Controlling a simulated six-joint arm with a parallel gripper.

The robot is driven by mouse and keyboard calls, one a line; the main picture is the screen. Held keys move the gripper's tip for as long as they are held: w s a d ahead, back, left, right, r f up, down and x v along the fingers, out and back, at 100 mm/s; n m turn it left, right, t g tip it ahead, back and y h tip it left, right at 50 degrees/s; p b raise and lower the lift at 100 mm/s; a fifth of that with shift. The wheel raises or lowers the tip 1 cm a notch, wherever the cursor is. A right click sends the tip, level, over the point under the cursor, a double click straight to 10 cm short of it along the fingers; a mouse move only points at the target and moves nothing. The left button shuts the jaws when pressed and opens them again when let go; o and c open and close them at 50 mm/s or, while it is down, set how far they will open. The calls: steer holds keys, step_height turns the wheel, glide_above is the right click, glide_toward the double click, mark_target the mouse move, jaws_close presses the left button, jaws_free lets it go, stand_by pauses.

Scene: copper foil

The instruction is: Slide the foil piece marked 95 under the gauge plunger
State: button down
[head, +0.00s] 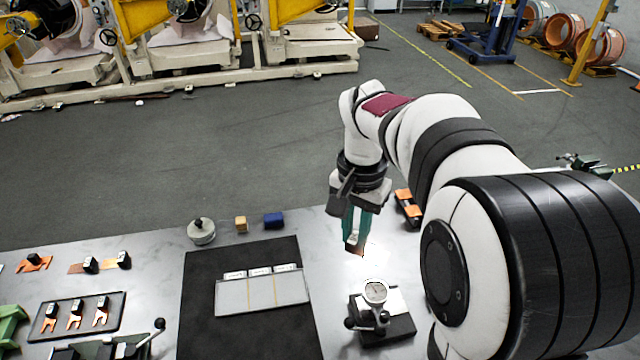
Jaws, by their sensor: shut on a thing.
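My gripper (355,238), with teal fingers pointing down, is above the right part of the table, behind the gauge. It is shut on a small foil piece (359,250), of which only a dark part and a copper-coloured edge show at the fingertips. No number can be read on it. The dial gauge (375,292) has a round white face and stands on a dark base (399,329) in front of the gripper. The gripper and the foil piece are apart from the gauge. The plunger tip is too small to make out.
A dark mat (205,335) bears a pale three-part tray (262,308) with labels. Copper pieces with dark blocks lie in a rack (115,320) and on the table at left. A round pot (201,232), a yellow block (241,223) and a blue block (274,220) stand at the back edge. An orange-and-black holder (408,208) is right of the gripper.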

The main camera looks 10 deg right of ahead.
steer(key=d+f+m, duration=0.7)
steer(key=d+m, duration=0.1)
steer(key=m, duration=1.9)
glide_toward(393, 301)
steer(key=shift+s+d+f, duration=0.1)
steer(key=shift+d+f, duration=2.2)
steer(key=shift+f, duration=0.25)
steer(key=shift+f, duration=0.1)
steer(key=shift+f, duration=0.35)
steer(key=shift+f, duration=0.15)
steer(key=shift+a, duration=2.3)
